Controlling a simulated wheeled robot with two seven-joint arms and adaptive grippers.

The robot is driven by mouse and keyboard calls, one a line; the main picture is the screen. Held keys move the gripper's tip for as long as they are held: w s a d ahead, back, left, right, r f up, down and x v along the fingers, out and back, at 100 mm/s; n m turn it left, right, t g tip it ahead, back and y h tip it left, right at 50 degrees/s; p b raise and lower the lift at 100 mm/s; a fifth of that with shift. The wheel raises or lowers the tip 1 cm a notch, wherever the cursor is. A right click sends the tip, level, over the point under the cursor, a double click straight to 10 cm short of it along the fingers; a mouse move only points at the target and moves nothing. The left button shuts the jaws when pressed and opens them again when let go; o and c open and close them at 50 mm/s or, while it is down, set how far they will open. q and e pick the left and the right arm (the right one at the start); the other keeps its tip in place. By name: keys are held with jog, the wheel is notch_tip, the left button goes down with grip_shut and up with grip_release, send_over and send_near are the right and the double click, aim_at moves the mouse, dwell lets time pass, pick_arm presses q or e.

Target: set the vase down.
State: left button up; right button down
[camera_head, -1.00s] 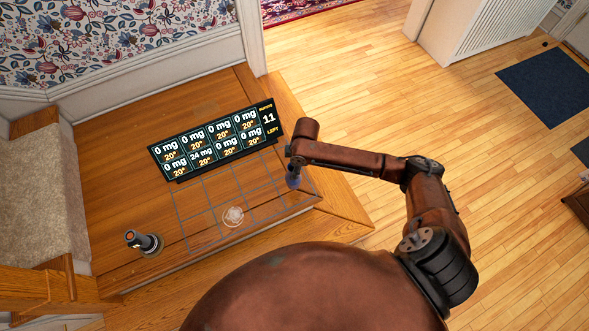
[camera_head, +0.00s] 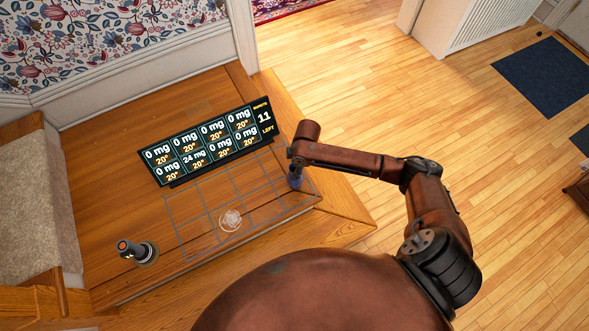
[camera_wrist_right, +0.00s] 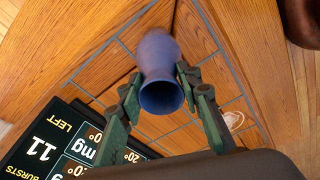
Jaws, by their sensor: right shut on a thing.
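A blue vase (camera_wrist_right: 158,55) is between the green-grey fingers of my right gripper (camera_wrist_right: 160,80) in the right wrist view, its open mouth facing the camera. The gripper is shut on it. In the head view the vase (camera_head: 296,182) shows as a small blue shape under my right gripper (camera_head: 296,165), over the right end of a blue line grid (camera_head: 262,192) on the wooden platform. I cannot tell whether its base touches the wood. My left gripper is not in view.
A black display board (camera_head: 210,142) with "mg" readings and "11 bursts left" stands behind the grid. A whitish round item (camera_head: 231,219) lies on the grid. A dark device with an orange end (camera_head: 137,252) stands at the left. The platform edge drops to the floor at right.

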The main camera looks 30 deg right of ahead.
jog(key=c, duration=1.4)
grip_release()
jog(key=shift+f, duration=0.1)
jog(key=shift+r, duration=0.35)
jog(key=r+p, duration=0.1)
jog(key=r, duration=0.2)
jog(key=d+r+p, duration=0.1)
jog(key=r, duration=0.2)
jog(key=r+p, duration=0.2)
jog(key=r, duration=0.2)
jog(key=shift+s+d, duration=0.15)
jog(key=shift+s, duration=0.2)
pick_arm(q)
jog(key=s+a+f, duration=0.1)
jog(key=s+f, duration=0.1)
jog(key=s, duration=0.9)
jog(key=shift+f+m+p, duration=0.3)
pick_arm(e)
jog(key=shift+s+d+r, duration=0.1)
jog(key=shift+d+r, duration=0.05)
jog(key=shift+r, duration=0.6)
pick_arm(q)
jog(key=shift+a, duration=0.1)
